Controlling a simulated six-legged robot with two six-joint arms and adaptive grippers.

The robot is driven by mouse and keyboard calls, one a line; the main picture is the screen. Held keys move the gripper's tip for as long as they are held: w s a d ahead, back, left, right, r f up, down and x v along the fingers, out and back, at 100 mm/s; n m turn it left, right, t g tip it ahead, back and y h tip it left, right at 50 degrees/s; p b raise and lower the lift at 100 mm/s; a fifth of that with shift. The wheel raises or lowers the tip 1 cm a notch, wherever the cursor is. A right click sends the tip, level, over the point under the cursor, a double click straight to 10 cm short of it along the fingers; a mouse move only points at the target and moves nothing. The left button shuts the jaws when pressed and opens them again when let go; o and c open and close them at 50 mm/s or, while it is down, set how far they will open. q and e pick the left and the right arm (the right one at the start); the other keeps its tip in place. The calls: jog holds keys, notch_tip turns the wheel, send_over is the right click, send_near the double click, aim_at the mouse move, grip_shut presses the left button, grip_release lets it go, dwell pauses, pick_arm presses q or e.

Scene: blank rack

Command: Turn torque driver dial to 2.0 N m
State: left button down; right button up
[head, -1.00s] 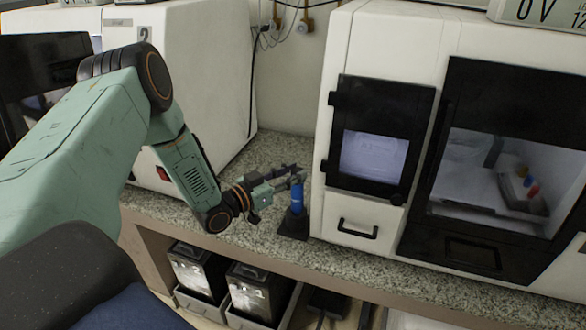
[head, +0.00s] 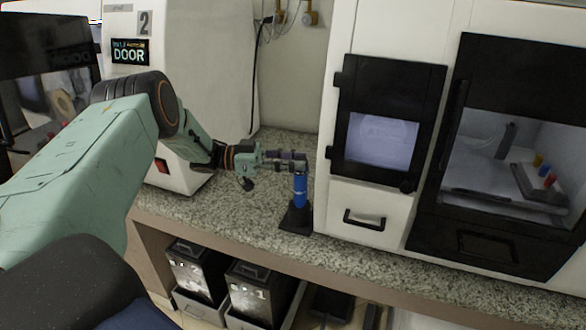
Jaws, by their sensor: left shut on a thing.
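The torque driver (head: 300,190) has a blue body and stands upright in a black stand (head: 296,218) on the speckled counter. My left gripper (head: 301,162) comes in level from the left and is shut on the driver's top end. The fingers cover that end, so the dial and its scale marks cannot be read. My right gripper is not in view.
A white machine with a dark door (head: 388,130) and drawer handle (head: 364,221) stands close right of the driver. Another white machine with a DOOR display (head: 130,52) stands at the left. The speckled counter (head: 237,207) is clear left of the stand. Black boxes (head: 250,292) sit below.

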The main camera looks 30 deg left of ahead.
pick_arm(q)
jog(key=shift+g, duration=0.4)
jog(key=c, duration=1.3)
grip_release()
jog(key=shift+m, duration=0.3)
jog(key=v, duration=1.1)
jog(key=shift+s+a+f, duration=0.15)
jog(key=shift+s+a, duration=0.05)
jog(key=shift+a, duration=0.2)
